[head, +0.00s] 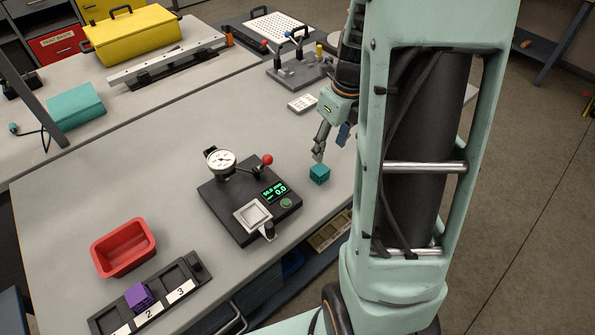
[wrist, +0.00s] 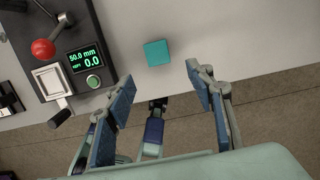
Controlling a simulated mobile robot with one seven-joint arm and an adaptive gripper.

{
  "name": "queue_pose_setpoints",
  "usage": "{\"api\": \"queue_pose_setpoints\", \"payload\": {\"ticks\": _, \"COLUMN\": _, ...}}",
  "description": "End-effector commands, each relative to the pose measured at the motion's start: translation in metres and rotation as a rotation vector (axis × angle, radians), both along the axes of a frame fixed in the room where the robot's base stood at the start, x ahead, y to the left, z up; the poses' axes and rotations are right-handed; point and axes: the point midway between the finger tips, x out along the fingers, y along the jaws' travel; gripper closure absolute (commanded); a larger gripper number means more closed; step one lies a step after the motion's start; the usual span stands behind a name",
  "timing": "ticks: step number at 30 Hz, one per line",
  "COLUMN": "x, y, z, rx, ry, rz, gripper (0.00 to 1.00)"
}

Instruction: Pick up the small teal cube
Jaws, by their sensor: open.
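The small teal cube (head: 319,174) sits on the grey table near its edge, to the right of the black gauge device. In the wrist view the cube (wrist: 157,53) lies beyond the fingertips, roughly centred between them. My gripper (head: 330,146) is just above and behind the cube in the head view, partly hidden by my arm. In the wrist view its blue-padded fingers (wrist: 163,84) are spread wide with nothing between them. The cube is apart from both fingers.
The gauge device (head: 232,212), with a dial and red knob, stands close to the left of the cube. A red bin (head: 124,247) and a numbered rack (head: 110,318) holding a purple block (head: 139,297) are at the left front. A small white block (head: 302,103) lies behind.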

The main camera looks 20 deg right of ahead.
Motion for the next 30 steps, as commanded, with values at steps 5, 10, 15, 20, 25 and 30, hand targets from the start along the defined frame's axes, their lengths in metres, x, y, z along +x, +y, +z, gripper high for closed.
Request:
{"api": "queue_pose_setpoints", "payload": {"ticks": 5, "x": 0.003, "y": 0.003, "z": -0.013, "rx": -0.017, "ry": 0.013, "rz": -0.025, "gripper": 0.51}}
{"api": "queue_pose_setpoints", "payload": {"ticks": 10, "x": 0.006, "y": 0.004, "z": -0.041, "rx": -0.016, "ry": 0.014, "rz": -0.026, "gripper": 0.51}}
{"api": "queue_pose_setpoints", "payload": {"ticks": 15, "x": 0.009, "y": 0.005, "z": -0.058, "rx": -0.016, "ry": 0.011, "rz": -0.025, "gripper": 0.51}}
{"api": "queue_pose_setpoints", "payload": {"ticks": 20, "x": 0.01, "y": 0.005, "z": -0.069, "rx": -0.015, "ry": 0.013, "rz": -0.025, "gripper": 0.51}}
{"api": "queue_pose_setpoints", "payload": {"ticks": 25, "x": 0.015, "y": 0.004, "z": -0.091, "rx": -0.014, "ry": 0.014, "rz": -0.025, "gripper": 0.51}}
{"api": "queue_pose_setpoints", "payload": {"ticks": 30, "x": 0.017, "y": 0.005, "z": -0.108, "rx": -0.016, "ry": 0.01, "rz": -0.025, "gripper": 0.51}}
